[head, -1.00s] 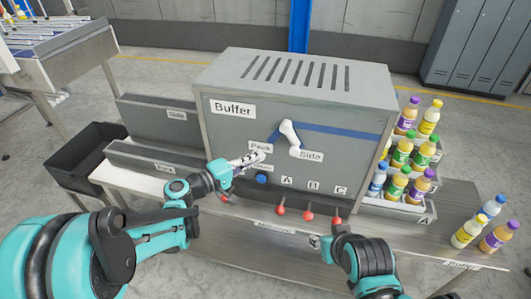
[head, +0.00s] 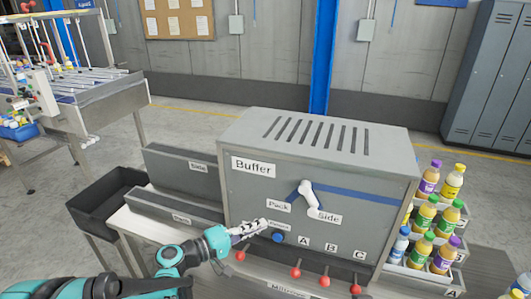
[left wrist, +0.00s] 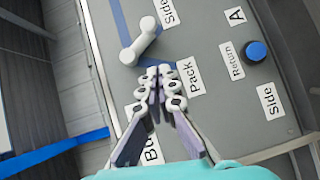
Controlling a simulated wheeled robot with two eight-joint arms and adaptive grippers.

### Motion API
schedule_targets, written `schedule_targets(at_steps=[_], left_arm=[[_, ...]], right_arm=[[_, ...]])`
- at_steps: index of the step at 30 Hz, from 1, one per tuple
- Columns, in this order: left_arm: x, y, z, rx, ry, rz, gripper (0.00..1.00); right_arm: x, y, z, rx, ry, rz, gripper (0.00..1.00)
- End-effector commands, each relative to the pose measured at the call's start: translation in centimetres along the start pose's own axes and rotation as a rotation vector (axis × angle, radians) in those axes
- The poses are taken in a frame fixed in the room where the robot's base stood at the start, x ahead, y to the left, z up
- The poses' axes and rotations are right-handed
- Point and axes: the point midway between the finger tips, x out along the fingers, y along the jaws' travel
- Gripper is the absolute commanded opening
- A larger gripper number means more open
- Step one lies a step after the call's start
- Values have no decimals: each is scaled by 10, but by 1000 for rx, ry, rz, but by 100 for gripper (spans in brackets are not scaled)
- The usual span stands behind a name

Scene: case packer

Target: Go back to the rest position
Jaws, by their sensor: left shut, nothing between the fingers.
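My left gripper (head: 262,225) is shut and empty in front of the Buffer machine's (head: 250,195) front panel, just left of the blue Return button (head: 278,238) in the head view. In the left wrist view its closed fingertips (left wrist: 160,74) show against the panel by the Pack label (left wrist: 182,77). The white lever (head: 307,195) is apart from the fingers, its lower end near the Side label (head: 324,215); it also shows in the left wrist view (left wrist: 140,42). My right gripper is out of view.
Several red knobs (head: 295,272) stick out below the panel. Bottles (head: 425,215) stand in racks at the right. A black bin (head: 105,200) and a roller conveyor (head: 95,95) are at the left. Grey lockers (head: 490,80) stand behind.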

Motion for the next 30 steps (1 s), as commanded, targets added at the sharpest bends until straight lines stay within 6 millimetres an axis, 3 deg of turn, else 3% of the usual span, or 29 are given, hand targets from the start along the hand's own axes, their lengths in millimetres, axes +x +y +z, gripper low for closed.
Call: schedule_targets(at_steps=[5, 8, 15, 24, 30], left_arm=[[-7, -8, 18, 64, -10, -131, 0], [-22, -21, 38, 146, -20, -286, 0], [-94, -60, 78, 403, -34, -693, 0], [-196, -90, 95, 716, -34, -1085, 0], [-222, -93, 95, 801, -31, -1179, 0]], right_arm=[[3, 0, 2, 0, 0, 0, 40], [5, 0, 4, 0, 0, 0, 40], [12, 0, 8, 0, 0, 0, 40], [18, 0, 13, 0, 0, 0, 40], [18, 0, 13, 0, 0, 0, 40]])
